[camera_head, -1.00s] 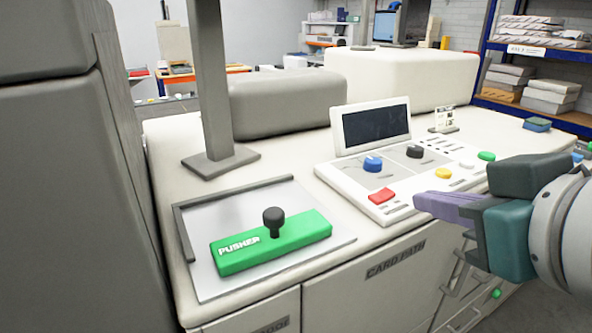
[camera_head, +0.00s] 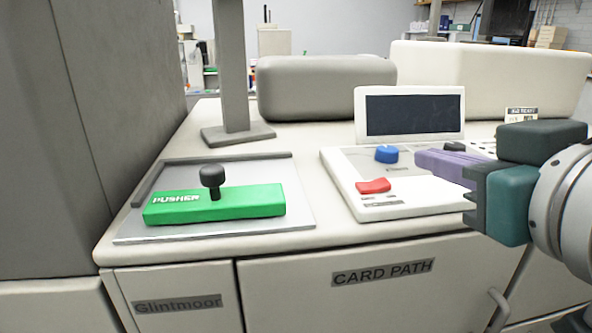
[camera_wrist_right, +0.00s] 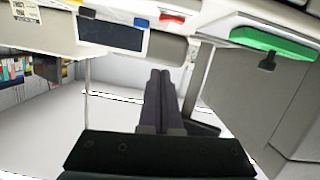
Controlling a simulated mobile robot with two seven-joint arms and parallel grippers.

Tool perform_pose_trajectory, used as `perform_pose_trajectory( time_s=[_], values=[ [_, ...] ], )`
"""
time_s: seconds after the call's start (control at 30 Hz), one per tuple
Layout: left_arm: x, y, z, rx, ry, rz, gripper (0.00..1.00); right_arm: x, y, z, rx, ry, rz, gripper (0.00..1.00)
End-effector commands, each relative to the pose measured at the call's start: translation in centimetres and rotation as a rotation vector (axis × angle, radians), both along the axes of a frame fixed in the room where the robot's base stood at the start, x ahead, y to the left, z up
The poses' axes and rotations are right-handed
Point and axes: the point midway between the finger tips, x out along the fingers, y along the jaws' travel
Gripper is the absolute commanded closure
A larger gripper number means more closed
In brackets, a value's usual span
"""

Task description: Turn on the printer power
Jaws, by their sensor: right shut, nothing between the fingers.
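The printer's control panel (camera_head: 410,205) is white and lies on the machine top. It carries a red button (camera_head: 373,186), a blue knob (camera_head: 387,154) and a black knob (camera_head: 454,147) that is partly hidden. A dark screen (camera_head: 413,115) stands behind them. My right gripper (camera_head: 422,160), with purple fingers, is shut and empty in front of the panel's right part, hiding it. In the right wrist view its fingers (camera_wrist_right: 159,74) are together, and the red button (camera_wrist_right: 172,18), blue knob (camera_wrist_right: 141,22) and screen (camera_wrist_right: 110,35) show near the top edge. My left gripper is not in view.
A green pusher (camera_head: 245,203) with a black knob lies on a metal plate (camera_head: 290,215) at left. A grey post (camera_head: 232,75) rises behind it. Grey (camera_head: 320,90) and cream (camera_head: 500,75) housings stand at the back. A tall dark grey cabinet (camera_head: 90,130) bounds the left side.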

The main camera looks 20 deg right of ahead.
Motion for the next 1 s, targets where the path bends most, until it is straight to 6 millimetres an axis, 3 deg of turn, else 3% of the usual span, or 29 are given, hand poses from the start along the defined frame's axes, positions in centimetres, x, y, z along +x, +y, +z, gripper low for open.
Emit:
perform_pose_trajectory(
  time_s=[0.27, 0.7, 0.8, 1.0],
  values=[
    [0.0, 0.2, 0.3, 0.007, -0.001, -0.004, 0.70, 1.4, -0.3, -0.3, -0.003, -0.001, 0.001, 1.00],
    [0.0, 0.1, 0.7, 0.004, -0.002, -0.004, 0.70, 9.7, -2.7, -2.4, -0.002, 0.000, -0.001, 1.00],
    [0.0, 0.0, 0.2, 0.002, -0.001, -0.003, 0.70, 9.3, -2.8, -4.5, 0.000, 0.006, -0.001, 1.00],
    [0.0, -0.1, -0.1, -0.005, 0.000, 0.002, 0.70, 9.3, -3.0, -6.2, -0.001, 0.002, -0.001, 1.00]
  ],
)
